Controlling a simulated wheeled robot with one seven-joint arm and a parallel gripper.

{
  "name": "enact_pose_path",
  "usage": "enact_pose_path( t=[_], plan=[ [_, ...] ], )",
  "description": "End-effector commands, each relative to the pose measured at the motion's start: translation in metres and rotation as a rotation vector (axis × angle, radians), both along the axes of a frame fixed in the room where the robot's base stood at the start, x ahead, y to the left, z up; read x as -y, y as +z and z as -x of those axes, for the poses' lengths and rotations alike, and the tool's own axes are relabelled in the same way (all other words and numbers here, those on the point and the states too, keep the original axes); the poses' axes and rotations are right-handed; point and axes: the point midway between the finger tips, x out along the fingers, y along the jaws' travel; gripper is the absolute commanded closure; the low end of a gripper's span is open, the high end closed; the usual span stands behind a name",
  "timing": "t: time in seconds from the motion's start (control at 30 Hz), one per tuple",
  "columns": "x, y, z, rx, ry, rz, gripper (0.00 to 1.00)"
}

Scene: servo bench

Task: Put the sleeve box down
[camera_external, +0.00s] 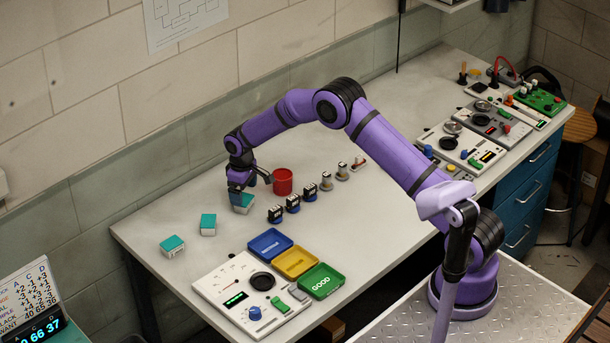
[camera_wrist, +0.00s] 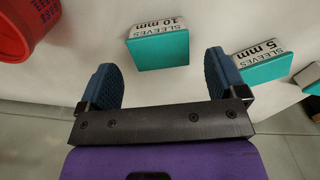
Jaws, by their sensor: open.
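A teal and white sleeve box labelled "SLEEVES 10 mm" (camera_wrist: 160,48) lies in line with the gap between my fingers in the wrist view, with space on both sides. In the external view this box (camera_external: 243,203) is on the bench below my gripper (camera_external: 241,188), which partly hides it. My gripper (camera_wrist: 160,70) is open, its blue fingers apart and not touching the box. A second box, labelled "SLEEVES 5 mm" (camera_wrist: 262,64), is to the right; it also shows in the external view (camera_external: 208,224). A third box (camera_external: 172,246) stands farther left.
A red cup (camera_external: 283,181) stands close right of my gripper; it also shows in the wrist view (camera_wrist: 25,28). Several small dark servos (camera_external: 293,204) stand to the right. Blue (camera_external: 254,253), yellow (camera_external: 282,272) and green (camera_external: 309,292) trays and a test panel (camera_external: 216,280) lie nearer the front.

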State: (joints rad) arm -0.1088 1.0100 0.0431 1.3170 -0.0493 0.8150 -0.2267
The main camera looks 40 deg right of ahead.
Motion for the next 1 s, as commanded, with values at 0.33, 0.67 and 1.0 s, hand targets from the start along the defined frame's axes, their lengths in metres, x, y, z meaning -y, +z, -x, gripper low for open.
enact_pose_path(
  t=[0.33,0.67,1.0],
  plan=[
    [0.0,0.065,0.0,0.001,0.0,0.0,0.1],
    [0.0,0.082,0.0,-0.001,0.0,-0.001,0.1],
    [0.012,0.154,0.025,0.044,-0.031,-0.002,0.1]
  ],
)
